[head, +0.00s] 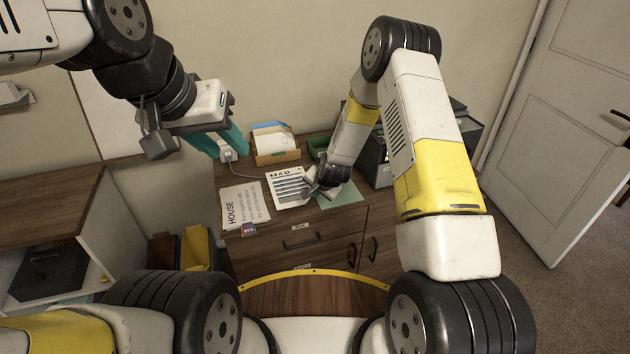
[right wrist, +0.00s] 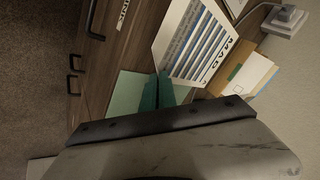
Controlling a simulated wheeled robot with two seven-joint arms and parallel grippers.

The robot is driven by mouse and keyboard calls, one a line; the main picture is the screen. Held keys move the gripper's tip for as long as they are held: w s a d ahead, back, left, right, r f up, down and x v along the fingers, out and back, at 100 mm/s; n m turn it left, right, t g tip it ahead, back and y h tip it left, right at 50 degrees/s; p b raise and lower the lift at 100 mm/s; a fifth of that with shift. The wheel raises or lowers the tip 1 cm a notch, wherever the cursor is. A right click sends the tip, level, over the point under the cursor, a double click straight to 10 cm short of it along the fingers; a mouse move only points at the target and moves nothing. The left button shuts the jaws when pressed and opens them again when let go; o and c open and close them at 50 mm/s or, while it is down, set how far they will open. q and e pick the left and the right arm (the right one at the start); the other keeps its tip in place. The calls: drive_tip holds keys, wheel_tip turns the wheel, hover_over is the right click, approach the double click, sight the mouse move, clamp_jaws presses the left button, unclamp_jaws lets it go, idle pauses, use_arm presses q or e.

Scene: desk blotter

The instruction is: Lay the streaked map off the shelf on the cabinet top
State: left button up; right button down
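In the right wrist view the map (right wrist: 198,45) overlaps a green sheet (right wrist: 130,88). My right gripper (head: 317,187) is at the map's right edge. Its teal fingers (right wrist: 166,90) meet that edge in the right wrist view; whether they pinch it is unclear. My left gripper (head: 219,143) hangs above the cabinet's back left, its teal fingers apart and empty.
A "HOUSE" sheet (head: 245,205) lies left of the map. A file box (head: 275,155) stands behind it, with a white plug (head: 228,153) and cord nearby. A dark machine (head: 373,167) stands at the right. A lower shelf unit (head: 45,210) is at the left.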

drive_tip(key=shift+d+f, duration=0.1)
drive_tip(key=shift+f, duration=1.25)
drive_tip(key=shift+f, duration=0.15)
drive_tip(key=c, duration=1.7)
unclamp_jaws()
